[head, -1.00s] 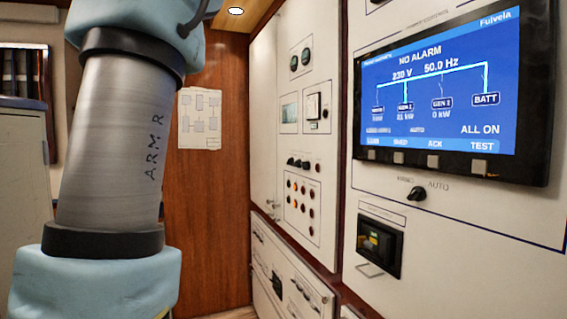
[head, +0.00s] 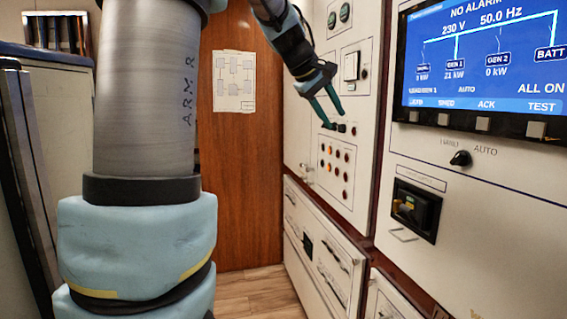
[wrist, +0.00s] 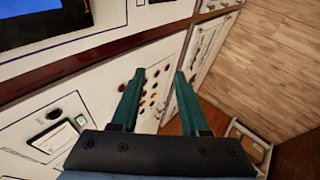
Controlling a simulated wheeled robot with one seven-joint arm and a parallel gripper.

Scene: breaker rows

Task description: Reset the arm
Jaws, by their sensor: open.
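My gripper (head: 332,112) shows in the head view at the upper middle, at the end of my raised arm. Its two green fingers point down and to the right, in front of the panel with knobs and lamps. In the wrist view my gripper (wrist: 155,80) has its two fingers apart with nothing between them. The lamp panel (wrist: 160,91) shows behind and between the fingers, at a distance. My large grey arm link marked "ARM R" and blue padded joint fill the left of the head view.
On the right wall are a blue display screen (head: 480,60), a rotary knob (head: 460,158) and a black breaker-like unit (head: 415,210). Lower cabinet drawers (head: 320,245) line the wall. A wooden door (head: 240,180) with a paper chart (head: 234,81) stands behind. Wooden floor (head: 262,290) is open below.

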